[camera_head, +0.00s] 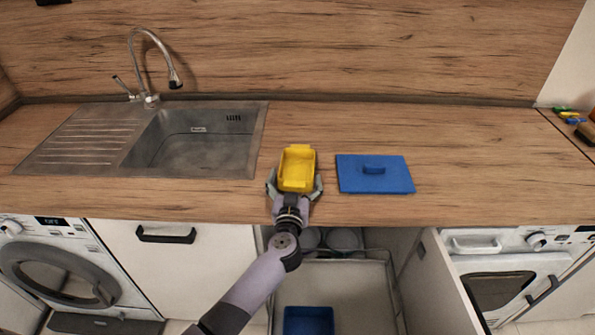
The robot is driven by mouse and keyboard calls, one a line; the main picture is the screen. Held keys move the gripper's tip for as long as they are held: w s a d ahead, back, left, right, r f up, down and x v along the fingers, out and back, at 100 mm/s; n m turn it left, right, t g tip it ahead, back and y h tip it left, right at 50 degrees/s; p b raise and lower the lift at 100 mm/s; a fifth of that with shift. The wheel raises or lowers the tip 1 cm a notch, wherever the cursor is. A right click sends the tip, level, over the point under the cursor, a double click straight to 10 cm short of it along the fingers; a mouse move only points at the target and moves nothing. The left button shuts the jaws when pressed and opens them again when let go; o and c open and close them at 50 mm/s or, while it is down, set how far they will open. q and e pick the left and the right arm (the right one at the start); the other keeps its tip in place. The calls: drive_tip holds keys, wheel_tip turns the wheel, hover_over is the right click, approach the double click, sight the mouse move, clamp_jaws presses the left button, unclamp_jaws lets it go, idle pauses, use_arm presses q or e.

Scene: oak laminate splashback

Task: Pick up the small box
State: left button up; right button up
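A small yellow box (297,168), open at the top, is at the front of the wooden counter, right of the sink. My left gripper (295,185) reaches it from the front, with one finger on each side of the box. I cannot tell whether the fingers press on its walls or stand just clear of them. I also cannot tell whether the box rests on the counter or is slightly raised. My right gripper is not in view.
A flat blue lid (392,182) with a handle lies right of the yellow box. The sink (140,165) is to the left. Below, an open drawer (365,290) holds a blue box (308,321). The counter behind the yellow box is clear.

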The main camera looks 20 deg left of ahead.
use_arm(q)
drive_tip(key=c, duration=0.8)
